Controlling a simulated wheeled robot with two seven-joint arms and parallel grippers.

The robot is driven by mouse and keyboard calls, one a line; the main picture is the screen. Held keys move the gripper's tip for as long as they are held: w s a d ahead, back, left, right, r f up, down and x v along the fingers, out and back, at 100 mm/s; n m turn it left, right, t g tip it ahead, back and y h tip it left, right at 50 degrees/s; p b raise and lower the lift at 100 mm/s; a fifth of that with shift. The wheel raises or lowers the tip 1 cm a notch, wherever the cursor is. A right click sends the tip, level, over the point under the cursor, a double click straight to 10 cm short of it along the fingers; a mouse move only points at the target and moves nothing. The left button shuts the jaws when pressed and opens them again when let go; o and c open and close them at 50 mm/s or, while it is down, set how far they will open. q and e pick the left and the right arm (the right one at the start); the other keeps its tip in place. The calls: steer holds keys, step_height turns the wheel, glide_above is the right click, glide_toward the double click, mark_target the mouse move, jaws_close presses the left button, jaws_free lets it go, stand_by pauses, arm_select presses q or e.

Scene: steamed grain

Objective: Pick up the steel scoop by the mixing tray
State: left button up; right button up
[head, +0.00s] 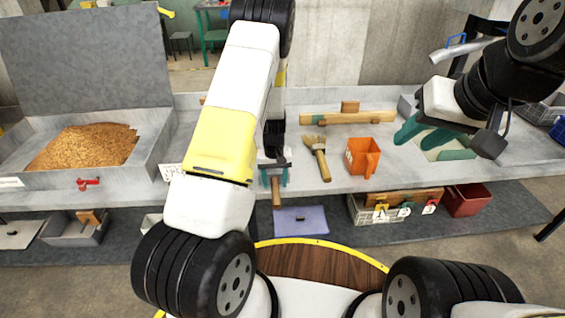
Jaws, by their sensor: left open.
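A tool with a short wooden handle (276,192) lies at the counter's front edge, right of the grain tray. It may be the steel scoop; its head is hidden or too small to make out. My left gripper (275,178) points down over it, open, with a teal finger on either side of the handle. Contact cannot be told. The grey mixing tray (150,165) holds brown grain (85,147) at the left.
A lower shelf holds a purple mat (300,220), a crate (375,212) and a red bin (467,201).

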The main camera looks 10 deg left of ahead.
arm_select(q)
steer(key=shift+f, duration=0.45)
steer(key=shift+c, duration=0.2)
jaws_close()
stand_by(0.9)
